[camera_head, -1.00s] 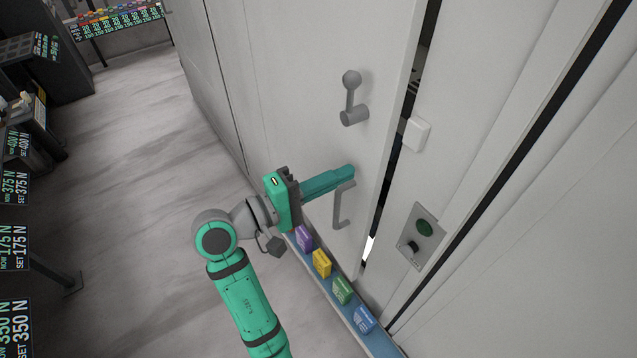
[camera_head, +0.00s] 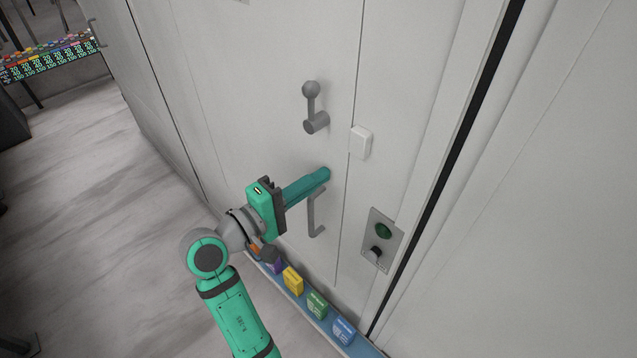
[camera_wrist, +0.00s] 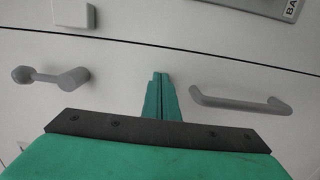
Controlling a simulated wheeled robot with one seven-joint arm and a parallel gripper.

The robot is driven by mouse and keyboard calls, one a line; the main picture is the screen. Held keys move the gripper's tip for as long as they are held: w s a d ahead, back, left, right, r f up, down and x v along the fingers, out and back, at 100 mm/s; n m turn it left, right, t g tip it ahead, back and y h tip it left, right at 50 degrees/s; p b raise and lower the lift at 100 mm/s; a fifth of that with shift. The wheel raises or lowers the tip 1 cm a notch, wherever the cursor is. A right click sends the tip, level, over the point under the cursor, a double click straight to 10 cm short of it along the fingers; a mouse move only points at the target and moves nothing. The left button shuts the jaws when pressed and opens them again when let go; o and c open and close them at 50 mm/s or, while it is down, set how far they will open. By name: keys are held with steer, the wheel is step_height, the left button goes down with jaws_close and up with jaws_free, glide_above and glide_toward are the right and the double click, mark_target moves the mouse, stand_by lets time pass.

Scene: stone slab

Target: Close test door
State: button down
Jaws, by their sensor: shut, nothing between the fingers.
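The test door (camera_head: 260,100) is a pale grey panel. Its edge lies against the frame in the head view, with only a thin seam showing. It carries a grey bar handle (camera_head: 314,213) and, above that, a grey lever with a ball end (camera_head: 314,108). In the wrist view the bar handle (camera_wrist: 240,102) is to the right and the lever (camera_wrist: 52,77) to the left. My gripper (camera_head: 325,174) is shut and empty. Its teal fingertips are at the door face, beside the upper end of the bar handle. They also show in the wrist view (camera_wrist: 160,78), pointing at the door.
Right of the seam are a white box (camera_head: 360,142) and a plate with a green button and black knob (camera_head: 382,240). A blue ledge (camera_head: 362,347) at the door's foot holds several coloured boxes. Bare floor (camera_head: 110,200) lies to the left.

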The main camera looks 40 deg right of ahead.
steer(key=shift+s+d+r, duration=0.1)
steer(key=shift+d+r, duration=0.15)
steer(key=shift+d, duration=0.4)
steer(key=s+a, duration=0.2)
steer(key=a, duration=1.3)
steer(key=shift+f, duration=0.25)
steer(key=shift+a, duration=0.1)
